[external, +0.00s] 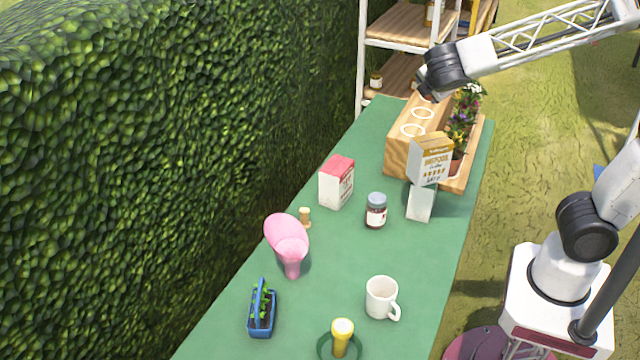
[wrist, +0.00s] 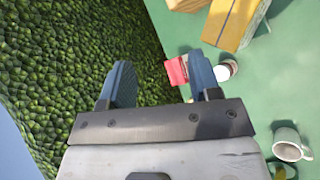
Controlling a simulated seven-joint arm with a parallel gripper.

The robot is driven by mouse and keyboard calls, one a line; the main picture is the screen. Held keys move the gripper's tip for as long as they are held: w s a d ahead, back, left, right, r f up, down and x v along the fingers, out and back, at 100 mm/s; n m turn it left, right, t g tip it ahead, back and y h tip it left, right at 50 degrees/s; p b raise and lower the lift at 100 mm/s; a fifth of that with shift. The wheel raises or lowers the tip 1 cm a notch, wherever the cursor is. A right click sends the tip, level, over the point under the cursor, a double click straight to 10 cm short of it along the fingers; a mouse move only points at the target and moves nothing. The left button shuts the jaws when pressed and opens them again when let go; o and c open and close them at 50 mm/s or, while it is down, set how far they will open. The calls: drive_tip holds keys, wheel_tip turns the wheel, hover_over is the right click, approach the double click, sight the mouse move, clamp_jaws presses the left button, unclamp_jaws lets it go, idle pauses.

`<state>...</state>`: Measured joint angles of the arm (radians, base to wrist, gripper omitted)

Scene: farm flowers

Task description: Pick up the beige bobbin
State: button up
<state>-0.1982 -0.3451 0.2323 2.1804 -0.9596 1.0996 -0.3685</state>
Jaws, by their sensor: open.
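The beige bobbin (external: 305,217) stands upright on the green table in the external view, between the red-and-white carton and the pink vase. It is small there, and I cannot make it out in the wrist view. My gripper (wrist: 160,78) is open and empty in the wrist view, with its two blue-grey fingers spread apart. In the external view my arm's dark wrist end is high at the upper right, above the far end of the table and well away from the bobbin. The fingers are hard to make out there.
A red-and-white carton (external: 337,183), pink vase (external: 288,240) and jar (external: 376,212) stand near the bobbin. A yellow-topped box (external: 431,160), wooden box (external: 400,150), mug (external: 381,297) and blue planter (external: 261,312) are also on the table (external: 320,285). A hedge (external: 170,150) borders the left.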

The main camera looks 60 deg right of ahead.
drive_tip(key=w+a+n+t+h, duration=0.1)
drive_tip(key=w+a+n+t, duration=0.1)
drive_tip(key=w+a+n, duration=0.35)
drive_tip(key=w+a+n+t+h, duration=0.2)
drive_tip(key=w+n+t, duration=0.1)
drive_tip(key=w, duration=0.6)
drive_tip(key=n+t+y, duration=0.1)
drive_tip(key=n+t, duration=0.5)
drive_tip(key=n, duration=0.2)
hover_over(306, 215)
drive_tip(key=v, duration=0.5)
wheel_tip(306, 215, down, 33)
drive_tip(key=shift+w+d+f, duration=0.1)
drive_tip(key=shift+d+f, duration=0.1)
drive_tip(key=shift+f, duration=0.25)
drive_tip(key=shift+f, duration=4.05)
drive_tip(key=shift+w+d, duration=0.35)
drive_tip(key=shift+w, duration=0.2)
drive_tip(key=shift+x, duration=3.15)
